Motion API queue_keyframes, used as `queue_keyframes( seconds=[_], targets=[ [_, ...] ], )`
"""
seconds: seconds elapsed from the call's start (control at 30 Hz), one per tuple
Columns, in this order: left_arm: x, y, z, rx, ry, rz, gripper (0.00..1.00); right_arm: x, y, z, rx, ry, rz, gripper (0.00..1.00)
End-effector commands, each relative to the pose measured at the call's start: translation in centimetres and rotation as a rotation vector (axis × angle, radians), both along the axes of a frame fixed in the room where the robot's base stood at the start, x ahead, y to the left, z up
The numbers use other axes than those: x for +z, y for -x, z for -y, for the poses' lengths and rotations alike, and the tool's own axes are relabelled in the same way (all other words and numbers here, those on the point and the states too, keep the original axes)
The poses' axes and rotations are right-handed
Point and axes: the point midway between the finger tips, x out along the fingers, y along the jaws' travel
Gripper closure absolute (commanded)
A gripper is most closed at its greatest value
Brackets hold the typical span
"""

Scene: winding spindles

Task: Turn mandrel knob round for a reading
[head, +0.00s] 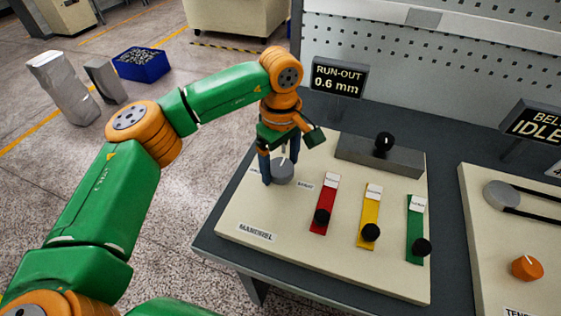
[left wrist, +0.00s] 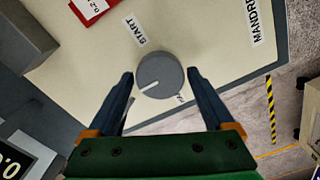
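The mandrel knob (left wrist: 160,75) is a round grey dial with a white pointer line on a cream panel (head: 285,230). In the left wrist view its line points to the lower left, away from the START label (left wrist: 135,30). Another small label beside the knob is mostly hidden. In the head view the knob (head: 282,172) is partly covered by my left gripper (head: 281,180). The gripper points down over it, with one finger on each side and small gaps showing in the left wrist view. The RUN-OUT display (head: 338,77) reads 0.6 mm. My right gripper is not in view.
Red (head: 324,205), yellow (head: 369,216) and green (head: 415,230) slider strips with black knobs stand right of the mandrel knob. A grey block with a black knob (head: 384,142) lies behind them. A second panel with an orange knob (head: 526,267) is at the right.

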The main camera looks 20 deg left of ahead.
Motion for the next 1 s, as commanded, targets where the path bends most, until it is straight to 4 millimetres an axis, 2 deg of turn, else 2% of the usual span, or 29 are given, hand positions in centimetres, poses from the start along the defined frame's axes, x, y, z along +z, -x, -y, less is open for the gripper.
queue_keyframes(
  seconds=[0.27,0.37,0.53,0.63,1.0],
  targets=[
    [0.2,0.0,0.0,0.000,0.000,0.001,0.00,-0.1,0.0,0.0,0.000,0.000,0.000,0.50],
    [1.6,-0.1,0.1,0.001,0.002,0.004,0.00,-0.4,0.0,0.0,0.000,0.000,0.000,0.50],
    [5.3,-0.1,0.1,0.001,0.001,0.004,0.00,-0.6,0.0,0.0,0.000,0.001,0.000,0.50],
    [6.7,0.0,0.0,0.000,0.001,0.003,0.00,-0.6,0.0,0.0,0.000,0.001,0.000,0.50],
    [7.1,0.0,0.0,0.000,0.000,0.000,0.00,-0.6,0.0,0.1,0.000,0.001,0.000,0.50]
  ],
)
